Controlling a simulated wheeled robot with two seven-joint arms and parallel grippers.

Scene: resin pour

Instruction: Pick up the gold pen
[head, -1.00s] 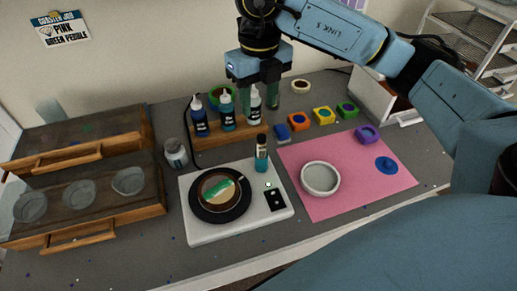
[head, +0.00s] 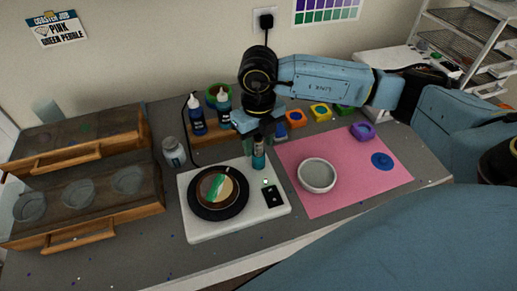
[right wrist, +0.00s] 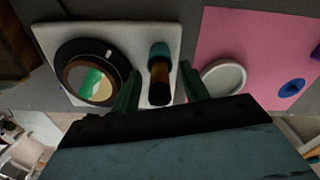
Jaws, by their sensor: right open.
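A small upright cylinder with a teal body and a dark and gold-brown top (head: 258,158) stands at the back edge of the white board, right of the turntable. It is the only pen-like thing that I make out; I cannot tell for sure that it is the gold pen. My right gripper (head: 264,138) is just above and behind it, pointing down. In the right wrist view the cylinder (right wrist: 159,75) shows between the two green fingers of the open gripper (right wrist: 159,88), with gaps on both sides. My left gripper is not in view.
A black turntable (head: 219,213) with a round brown piece sits on the white board (head: 240,225). A white ring dish (head: 317,175) lies on the pink mat (head: 340,198). A jar (head: 174,152) stands left.

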